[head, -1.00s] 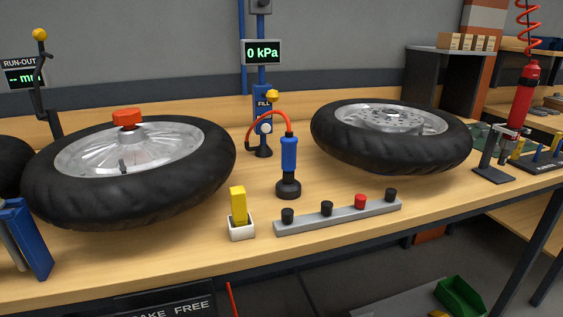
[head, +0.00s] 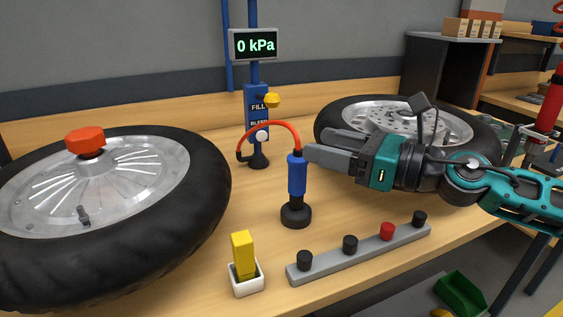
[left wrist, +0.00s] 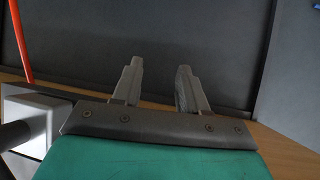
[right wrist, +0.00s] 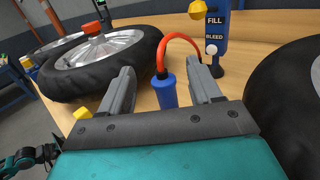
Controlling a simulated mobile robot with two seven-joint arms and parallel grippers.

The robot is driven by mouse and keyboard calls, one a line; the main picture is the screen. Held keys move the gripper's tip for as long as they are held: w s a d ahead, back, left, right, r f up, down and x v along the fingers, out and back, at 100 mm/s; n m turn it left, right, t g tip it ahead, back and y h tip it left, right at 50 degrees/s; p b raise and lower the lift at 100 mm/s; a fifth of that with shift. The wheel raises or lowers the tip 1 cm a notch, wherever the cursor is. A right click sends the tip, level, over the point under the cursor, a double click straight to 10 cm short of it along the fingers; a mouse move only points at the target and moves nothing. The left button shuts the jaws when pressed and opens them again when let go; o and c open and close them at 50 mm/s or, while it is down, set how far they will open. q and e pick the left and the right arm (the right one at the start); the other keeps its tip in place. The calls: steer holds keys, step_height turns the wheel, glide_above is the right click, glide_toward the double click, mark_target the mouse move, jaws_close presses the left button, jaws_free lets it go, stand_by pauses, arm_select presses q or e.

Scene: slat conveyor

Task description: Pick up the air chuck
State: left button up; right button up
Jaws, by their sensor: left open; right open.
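The air chuck (head: 297,177) has a blue grip and a red hose looping from its top to the fill post. It stands upright in a round black holder (head: 296,214) on the bench. My right gripper (head: 322,147) comes in from the right, its fingers level with the top of the blue grip. In the right wrist view the air chuck (right wrist: 166,91) shows between and beyond the two open fingers (right wrist: 163,80), which hold nothing. My left gripper (left wrist: 158,75) is open and empty in its wrist view, facing a dark grey surface; it is not in the head view.
A wheel with a red cap (head: 84,141) lies left and another wheel (head: 350,110) lies behind my right gripper. The blue fill post (head: 257,115) stands behind the chuck. A yellow block in a white cup (head: 246,281) and a grey knob bar (head: 330,269) sit in front.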

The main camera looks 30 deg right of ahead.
mark_target(305, 183)
step_height(305, 183, down, 8)
steer(key=b, duration=0.5)
steer(key=shift+a+f+b, duration=0.1)
steer(key=shift+b, duration=0.3)
steer(key=shift+w+a, duration=0.35)
steer(key=shift+w, duration=0.05)
steer(key=shift+b+x, duration=0.4)
steer(key=shift+x, duration=0.35)
